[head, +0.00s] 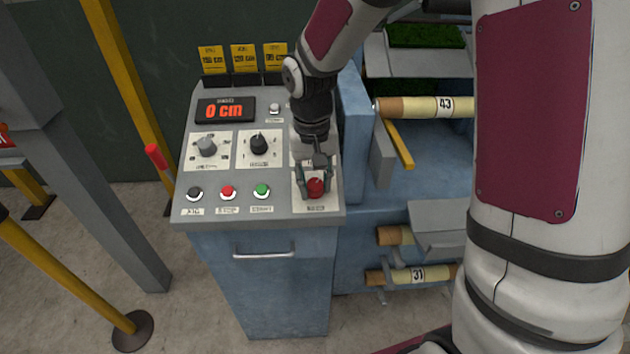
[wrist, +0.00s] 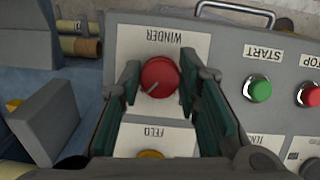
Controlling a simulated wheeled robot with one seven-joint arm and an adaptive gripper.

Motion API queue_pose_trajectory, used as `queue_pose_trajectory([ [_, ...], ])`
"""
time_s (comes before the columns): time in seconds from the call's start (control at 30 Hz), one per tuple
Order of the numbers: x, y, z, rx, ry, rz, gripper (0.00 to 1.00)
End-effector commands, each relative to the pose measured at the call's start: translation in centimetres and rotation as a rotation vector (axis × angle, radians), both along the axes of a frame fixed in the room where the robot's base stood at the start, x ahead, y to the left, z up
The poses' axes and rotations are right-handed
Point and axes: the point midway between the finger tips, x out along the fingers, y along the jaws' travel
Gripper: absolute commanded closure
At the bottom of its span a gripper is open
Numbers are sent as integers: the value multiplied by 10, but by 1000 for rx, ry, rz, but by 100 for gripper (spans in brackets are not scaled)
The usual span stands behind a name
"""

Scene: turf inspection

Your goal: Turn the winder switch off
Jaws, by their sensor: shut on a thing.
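The winder switch is a red round knob (head: 316,188) at the right front of the sloped grey control panel (head: 262,226). In the wrist view the red knob (wrist: 158,78) sits on a white plate marked "WINDER", which appears upside down. A pale pointer line on it points to the lower left there. My gripper (head: 314,181) reaches down over the knob. In the wrist view my gripper (wrist: 160,82) has one dark green-padded finger on each side of the knob and is shut on it. Any markings hidden under the fingers cannot be read.
Green (head: 262,190), red (head: 228,191) and black (head: 194,193) buttons lie left of the knob. Two selector knobs sit behind them. A display (head: 224,110) reads "0 cm". A yellow feed control (wrist: 151,154) is close to my fingers.

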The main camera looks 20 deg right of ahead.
Motion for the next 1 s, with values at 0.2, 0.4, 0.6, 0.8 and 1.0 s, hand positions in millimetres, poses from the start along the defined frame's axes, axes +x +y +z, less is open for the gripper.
queue_pose_trajectory([
  [0.2, 0, 1, 0, -57, 14, 161, 97],
  [0.4, 0, 1, 0, -121, 28, 340, 97],
  [0.6, 0, 2, 0, -184, 43, 519, 97],
  [0.8, 0, 2, 0, -247, 57, 697, 97],
  [1.0, 0, 2, 0, -310, 71, 877, 97],
])
